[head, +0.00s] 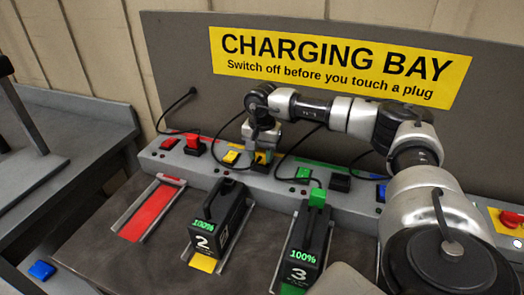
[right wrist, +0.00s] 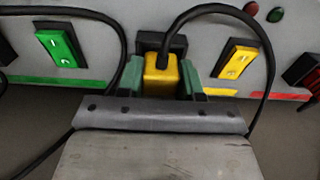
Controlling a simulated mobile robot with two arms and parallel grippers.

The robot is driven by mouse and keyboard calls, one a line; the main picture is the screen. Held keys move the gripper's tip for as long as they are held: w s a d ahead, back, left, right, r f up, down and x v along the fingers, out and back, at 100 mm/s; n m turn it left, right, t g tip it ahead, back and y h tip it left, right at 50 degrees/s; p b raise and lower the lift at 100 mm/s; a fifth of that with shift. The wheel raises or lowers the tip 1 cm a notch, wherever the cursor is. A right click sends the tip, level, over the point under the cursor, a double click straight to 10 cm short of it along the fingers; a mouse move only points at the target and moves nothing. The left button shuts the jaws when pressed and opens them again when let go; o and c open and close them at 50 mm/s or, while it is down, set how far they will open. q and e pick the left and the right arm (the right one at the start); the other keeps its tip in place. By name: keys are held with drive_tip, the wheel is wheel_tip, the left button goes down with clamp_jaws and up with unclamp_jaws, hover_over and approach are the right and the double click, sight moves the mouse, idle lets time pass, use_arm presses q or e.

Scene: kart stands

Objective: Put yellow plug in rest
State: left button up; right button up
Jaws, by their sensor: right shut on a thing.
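The yellow plug (head: 263,158) is at the back rail below my right gripper (head: 261,150). In the right wrist view my right gripper (right wrist: 163,82) is shut on the yellow plug (right wrist: 160,74), a green finger on either side. The plug is right against a black rest (right wrist: 174,43) on the rail. I cannot tell how far it is seated, since the plug and fingers hide the opening. A black cable loops from the plug. My left gripper is not in view.
The yellow switch (head: 231,157) and green switch (head: 303,173) flank the plug. Battery 2 (head: 216,219) has no plug on top; battery 3 (head: 304,248) carries the green plug (head: 318,195). The red bay (head: 147,211) is empty. Black cables hang along the rail.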

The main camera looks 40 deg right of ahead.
sight(262, 151)
drive_tip(key=o, duration=0.9)
drive_tip(key=shift+f, duration=0.1)
drive_tip(key=shift+o, duration=0.2)
wheel_tip(262, 151, up, 12)
drive_tip(key=b, duration=0.1)
drive_tip(key=shift+r+b, duration=0.2)
drive_tip(key=shift+b, duration=0.1)
